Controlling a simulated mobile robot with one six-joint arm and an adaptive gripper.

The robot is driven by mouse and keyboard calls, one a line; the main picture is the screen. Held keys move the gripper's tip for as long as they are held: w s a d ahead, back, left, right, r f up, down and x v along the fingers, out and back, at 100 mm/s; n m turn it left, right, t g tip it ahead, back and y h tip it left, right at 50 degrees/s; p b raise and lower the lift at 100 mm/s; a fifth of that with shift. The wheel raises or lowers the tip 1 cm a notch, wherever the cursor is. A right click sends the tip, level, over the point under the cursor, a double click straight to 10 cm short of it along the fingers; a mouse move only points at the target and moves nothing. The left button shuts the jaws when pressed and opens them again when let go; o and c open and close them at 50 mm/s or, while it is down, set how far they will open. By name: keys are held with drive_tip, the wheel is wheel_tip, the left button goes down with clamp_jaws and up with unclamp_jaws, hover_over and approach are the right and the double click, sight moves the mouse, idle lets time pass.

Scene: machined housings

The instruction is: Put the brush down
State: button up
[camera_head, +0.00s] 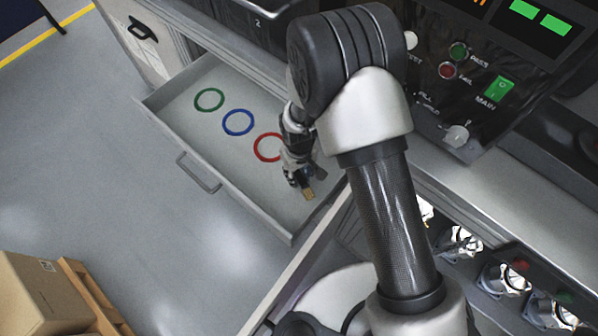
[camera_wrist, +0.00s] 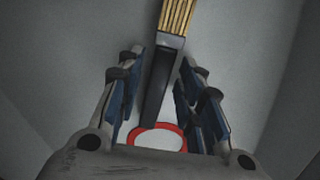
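The brush has yellow bristles, a metal collar and a dark handle; in the wrist view the brush (camera_wrist: 157,85) runs lengthwise between my fingers, bristles at the top edge. Its handle end overlaps the red ring (camera_wrist: 171,128) on the drawer floor. In the head view only the brush's bristle end (camera_head: 308,193) shows, below the red ring (camera_head: 257,148). My gripper (camera_wrist: 161,58) is open around the brush, with narrow gaps beside the handle. In the head view my gripper (camera_head: 300,178) is low in the open drawer (camera_head: 225,165). Whether the brush touches the floor is hard to tell.
A green ring (camera_head: 198,103) and a blue ring (camera_head: 226,127) mark the drawer floor, which is otherwise clear. A control panel (camera_head: 475,75) and several metal housings (camera_head: 505,279) are at the right. A cardboard box (camera_head: 40,295) stands at lower left.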

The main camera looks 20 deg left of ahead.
sight(299, 176)
idle(0.3)
wheel_tip(299, 176, up, 12)
drive_tip(key=p, duration=0.4)
drive_tip(key=shift+r, duration=0.15)
drive_tip(key=shift+s, duration=0.15)
idle(0.3)
